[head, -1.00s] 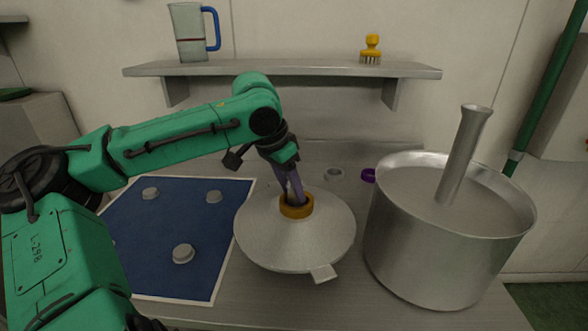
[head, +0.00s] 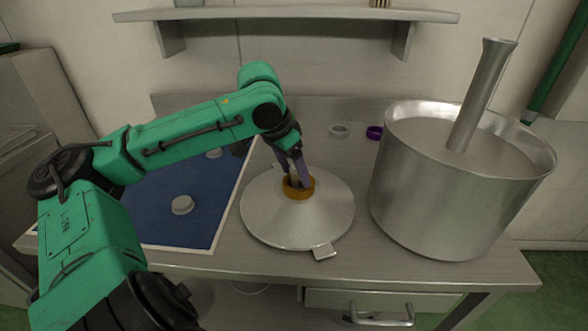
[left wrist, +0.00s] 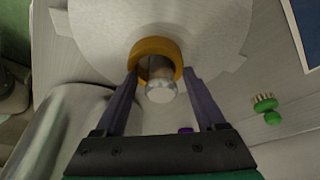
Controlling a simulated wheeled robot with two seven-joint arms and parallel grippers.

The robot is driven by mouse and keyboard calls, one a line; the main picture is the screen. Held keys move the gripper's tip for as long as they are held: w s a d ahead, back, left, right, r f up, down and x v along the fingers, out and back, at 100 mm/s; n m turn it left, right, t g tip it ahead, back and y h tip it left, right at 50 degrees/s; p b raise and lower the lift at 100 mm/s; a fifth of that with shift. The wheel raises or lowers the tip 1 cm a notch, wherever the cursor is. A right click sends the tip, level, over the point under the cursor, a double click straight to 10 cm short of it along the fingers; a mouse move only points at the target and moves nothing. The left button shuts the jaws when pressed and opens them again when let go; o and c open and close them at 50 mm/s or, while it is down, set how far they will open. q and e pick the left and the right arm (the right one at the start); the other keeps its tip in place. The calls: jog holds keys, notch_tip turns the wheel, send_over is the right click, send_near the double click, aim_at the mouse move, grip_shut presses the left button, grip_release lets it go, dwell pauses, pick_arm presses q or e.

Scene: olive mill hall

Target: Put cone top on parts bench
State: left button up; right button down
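The cone top (head: 282,220) is a wide, shallow grey metal cone with small tabs at its rim and an orange ring (head: 311,190) around its neck. It appears to rest on a grey metal bench (head: 285,262). My left gripper (head: 297,180) points down at the ring. In the left wrist view, its two purple fingers (left wrist: 160,75) are apart on either side of the orange ring (left wrist: 137,50), and a silver knob (left wrist: 160,92) shows between them. I see no firm grip on the ring or knob. My right gripper is not in view.
A large steel pot (head: 430,215) with a slanted tube (head: 483,95) stands close right of the cone. A blue mat (head: 190,228) with grey discs lies left. A shelf (head: 300,15) runs above.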

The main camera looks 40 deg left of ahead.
pick_arm(q)
jog(key=shift+r, duration=0.2)
jog(key=p+v, duration=0.2)
jog(key=v, duration=0.9)
jog(key=shift+s+r, duration=0.15)
jog(key=shift+r, duration=0.25)
